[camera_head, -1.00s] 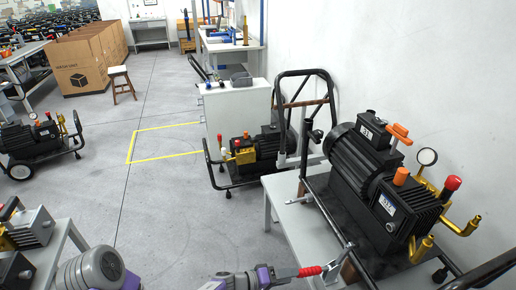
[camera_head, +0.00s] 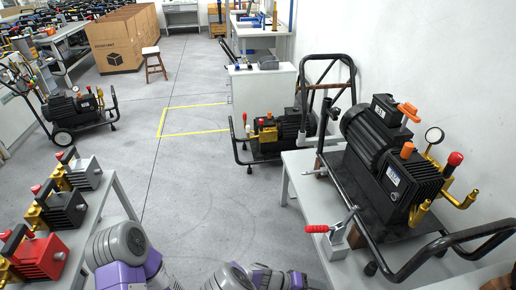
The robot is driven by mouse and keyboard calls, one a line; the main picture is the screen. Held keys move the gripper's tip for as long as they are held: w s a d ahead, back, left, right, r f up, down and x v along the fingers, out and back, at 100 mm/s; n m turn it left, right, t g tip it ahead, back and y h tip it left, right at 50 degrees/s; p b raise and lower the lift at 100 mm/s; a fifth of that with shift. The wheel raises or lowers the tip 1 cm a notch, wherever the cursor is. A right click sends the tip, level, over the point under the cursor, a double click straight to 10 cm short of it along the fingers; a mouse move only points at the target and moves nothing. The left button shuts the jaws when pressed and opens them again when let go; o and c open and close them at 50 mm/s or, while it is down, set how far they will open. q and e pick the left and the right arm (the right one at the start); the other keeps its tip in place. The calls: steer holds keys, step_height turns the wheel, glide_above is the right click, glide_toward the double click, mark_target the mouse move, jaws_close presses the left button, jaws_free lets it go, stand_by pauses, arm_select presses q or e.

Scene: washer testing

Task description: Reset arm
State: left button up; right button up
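My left arm (camera_head: 125,255), grey and purple, comes up from the bottom left of the head view. Its gripper is out of view. My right arm (camera_head: 235,277) shows low at the bottom centre, over the floor and left of the right-hand table. Its end is cut off by the lower edge, and I cannot make out the fingers. A toggle clamp with a red handle (camera_head: 317,229) sits on the table near the large black pump (camera_head: 385,165); neither arm touches it.
The large pump rests in a black tube frame on the right-hand grey table (camera_head: 297,180). Small pumps, one red (camera_head: 38,258), stand on the left table (camera_head: 122,200). Wheeled pumps stand at the left (camera_head: 72,108) and centre (camera_head: 280,130). The floor between is clear.

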steer(key=s+a+f+g+y+p, duration=0.1)
steer(key=s+f+g+y, duration=0.1)
steer(key=s+f+y, duration=0.35)
steer(key=s+a+f+g+y+p, duration=0.1)
steer(key=s+f+g+y+p, duration=0.15)
steer(key=s, duration=0.55)
steer(key=a+r+m+t+y+p, duration=0.2)
steer(key=a+r+m+t+y, duration=0.1)
steer(key=a+r+t+y, duration=0.2)
steer(key=shift+w+a+r+y, duration=0.35)
steer(key=shift+a+r+y, duration=0.3)
steer(key=shift+r+y, duration=0.85)
steer(key=shift+f, duration=0.25)
